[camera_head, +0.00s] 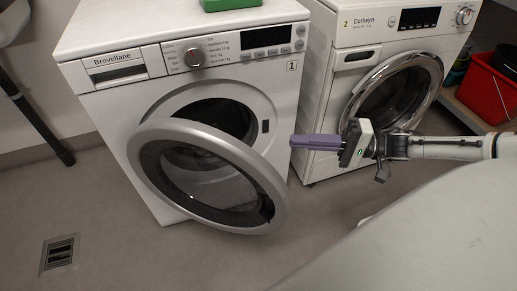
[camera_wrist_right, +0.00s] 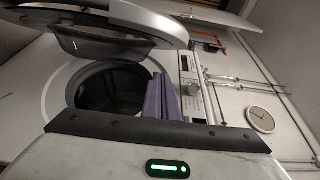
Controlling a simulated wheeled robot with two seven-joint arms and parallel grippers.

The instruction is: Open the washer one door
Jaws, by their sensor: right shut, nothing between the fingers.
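Washer one (camera_head: 266,85), white with a "1" label and the name Brovellane, stands at centre left in the head view. Its round door (camera_head: 155,131) with a grey ring and dark glass stands ajar, swung out toward the front, hinged on the left. The drum opening (camera_head: 232,117) shows behind it. My right gripper (camera_head: 293,141), with purple fingers, is shut and empty, to the right of the door and apart from it. In the right wrist view the purple fingers (camera_wrist_right: 162,98) show in front of the drum opening (camera_wrist_right: 108,88), with the door (camera_wrist_right: 150,18) above. My left gripper is not seen.
Washer two (camera_head: 342,80), labelled Corlwyn, stands to the right with its round door shut. A green object (camera_head: 231,4) lies on washer one. A red bucket (camera_head: 490,92) stands at far right. A floor drain (camera_head: 60,254) is at lower left; the floor there is clear.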

